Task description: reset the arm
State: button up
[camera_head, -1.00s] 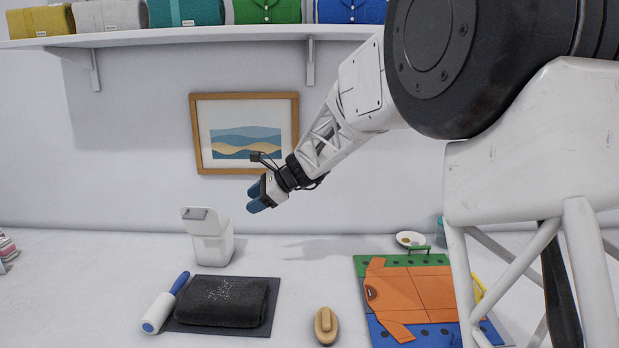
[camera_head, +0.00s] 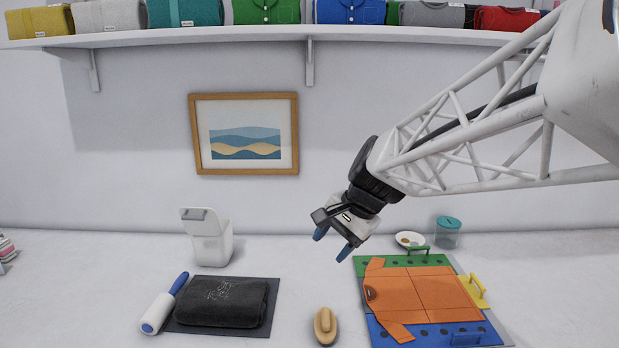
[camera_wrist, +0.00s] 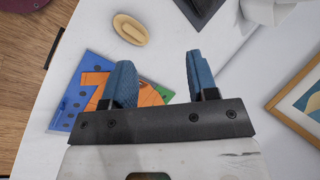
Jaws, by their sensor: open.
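My gripper (camera_head: 334,243) is open and empty, with blue fingertips held in the air above the white counter, left of and above the folding board. It points down and to the left. The fingers hide part of the folding board and orange shirt there.
The orange shirt (camera_head: 425,295) lies on the coloured folding board (camera_head: 450,262). A dish (camera_head: 409,239) and jar (camera_head: 447,232) stand behind. A shelf (camera_head: 210,38) runs above.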

jog(key=s+d+f+n+h, duration=0.1)
jog(key=s+d+f+n, duration=0.1)
jog(key=s+d, duration=0.2)
jog(key=s+d+f+n+h, duration=0.2)
jog(key=s+d, duration=0.3)
jog(key=s, duration=0.6)
jog(key=s+d+f+n+t+h, duration=0.1)
jog(key=s+d+f+n+h, duration=0.1)
jog(key=s+d, duration=0.3)
jog(key=s, duration=0.3)
jog(key=shift+n, duration=0.4)
jog(key=shift+f, duration=0.1)
